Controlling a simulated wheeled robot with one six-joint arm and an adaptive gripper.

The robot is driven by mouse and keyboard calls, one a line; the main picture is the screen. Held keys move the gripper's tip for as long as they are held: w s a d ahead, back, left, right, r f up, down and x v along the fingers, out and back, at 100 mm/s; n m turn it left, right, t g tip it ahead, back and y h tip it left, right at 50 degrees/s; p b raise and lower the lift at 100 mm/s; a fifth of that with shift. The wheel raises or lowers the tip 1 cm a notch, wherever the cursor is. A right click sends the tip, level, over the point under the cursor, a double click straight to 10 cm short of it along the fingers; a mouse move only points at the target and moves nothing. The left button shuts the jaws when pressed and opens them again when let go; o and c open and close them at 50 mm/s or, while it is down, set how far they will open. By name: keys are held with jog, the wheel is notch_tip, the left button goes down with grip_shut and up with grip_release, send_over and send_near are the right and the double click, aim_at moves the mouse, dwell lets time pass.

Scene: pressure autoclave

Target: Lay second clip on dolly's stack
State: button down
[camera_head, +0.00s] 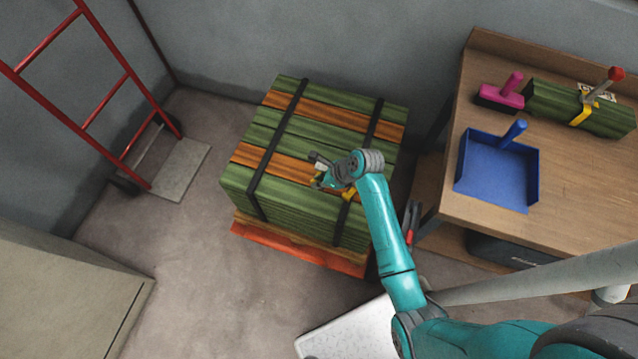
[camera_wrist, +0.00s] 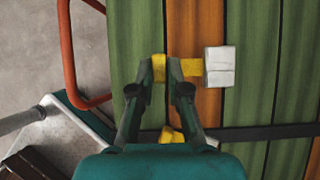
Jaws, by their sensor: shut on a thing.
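The stack of green and orange-brown boards (camera_head: 300,135), bound with black straps, sits on the orange dolly (camera_head: 290,247). My gripper (camera_head: 322,177) is over the stack's top near its right front part. In the wrist view my gripper (camera_wrist: 160,70) is shut on a yellow clip (camera_wrist: 191,67) with a pale block-like end (camera_wrist: 219,66). The clip lies across the boards' direction in that view; whether it touches them I cannot tell. Another yellow piece (camera_head: 350,193) shows beside my gripper on the stack, and in the wrist view (camera_wrist: 171,135) near the strap, partly hidden by my gripper.
A wooden bench (camera_head: 580,215) at right holds a blue dustpan (camera_head: 495,172), a pink-handled brush (camera_head: 502,92) and a green bundle (camera_head: 560,105) with a yellow band and red-knobbed lever. A red hand truck (camera_head: 105,108) stands at left.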

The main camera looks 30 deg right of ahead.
aim_at(319, 191)
jog(key=shift+f, duration=1.9)
jog(key=shift+f, duration=0.1)
jog(key=shift+f, duration=0.15)
jog(key=c, duration=1.1)
grip_release()
jog(key=shift+c, duration=0.2)
jog(key=shift+r, duration=0.35)
jog(key=v, duration=1.2)
jog(key=shift+f, duration=0.1)
